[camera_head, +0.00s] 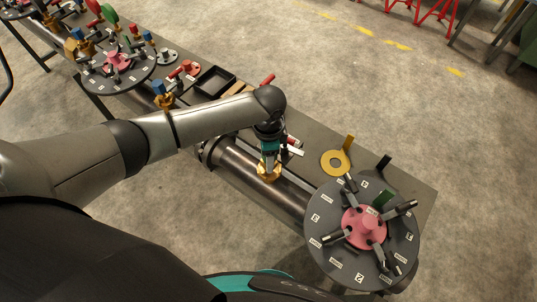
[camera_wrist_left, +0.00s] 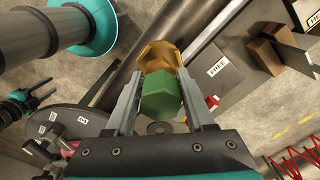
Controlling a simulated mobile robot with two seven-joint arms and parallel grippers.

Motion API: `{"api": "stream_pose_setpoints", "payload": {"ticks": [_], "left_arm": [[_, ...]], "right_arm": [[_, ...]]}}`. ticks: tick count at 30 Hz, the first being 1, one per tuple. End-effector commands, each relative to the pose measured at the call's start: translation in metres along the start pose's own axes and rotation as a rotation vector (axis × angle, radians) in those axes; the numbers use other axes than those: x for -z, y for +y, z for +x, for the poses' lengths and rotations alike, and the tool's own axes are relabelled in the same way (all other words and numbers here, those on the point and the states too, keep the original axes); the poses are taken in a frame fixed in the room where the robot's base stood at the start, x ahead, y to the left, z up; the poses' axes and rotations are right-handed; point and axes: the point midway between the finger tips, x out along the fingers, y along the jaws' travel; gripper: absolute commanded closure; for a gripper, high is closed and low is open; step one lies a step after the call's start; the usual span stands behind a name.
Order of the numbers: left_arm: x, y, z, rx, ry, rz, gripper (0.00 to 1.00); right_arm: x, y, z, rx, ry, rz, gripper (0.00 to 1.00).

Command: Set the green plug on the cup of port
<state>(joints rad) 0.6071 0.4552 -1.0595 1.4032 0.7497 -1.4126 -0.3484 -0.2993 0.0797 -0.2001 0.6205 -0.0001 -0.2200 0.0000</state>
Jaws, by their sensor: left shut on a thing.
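The green plug (camera_wrist_left: 162,98) is a hex-sided piece between the fingers of my left gripper (camera_wrist_left: 160,100), which is shut on it. In the head view my left gripper (camera_head: 268,150) points down over the pipe, and the plug is mostly hidden by the fingers. The brass cup of the port (camera_head: 268,171) stands on the pipe right under the gripper. In the left wrist view the cup (camera_wrist_left: 162,56) shows behind the plug and partly overlaps it. I cannot tell whether plug and cup touch.
The dark pipe (camera_head: 250,177) ends in a flange (camera_head: 325,254) with a pink hub (camera_head: 366,228) and several black clamps. A yellow ring with a handle (camera_head: 336,163) lies on the bench. Another flange (camera_head: 98,86), a black tray (camera_head: 215,81) and coloured fittings stand at upper left.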

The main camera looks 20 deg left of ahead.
Motion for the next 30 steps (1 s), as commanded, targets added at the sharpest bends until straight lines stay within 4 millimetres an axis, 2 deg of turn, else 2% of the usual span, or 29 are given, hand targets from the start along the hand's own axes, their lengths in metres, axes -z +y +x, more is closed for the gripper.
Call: {"api": "stream_pose_setpoints", "payload": {"ticks": [23, 30], "left_arm": [[0.000, 0.000, 0.024, 0.000, 0.001, -0.001, 1.00], [0.000, 0.000, 0.025, 0.000, 0.001, -0.001, 1.00]], "right_arm": [[-0.002, 0.000, 0.015, 0.000, -0.001, 0.000, 0.50], [-0.002, 0.000, 0.015, 0.000, -0.001, 0.000, 0.50]]}}
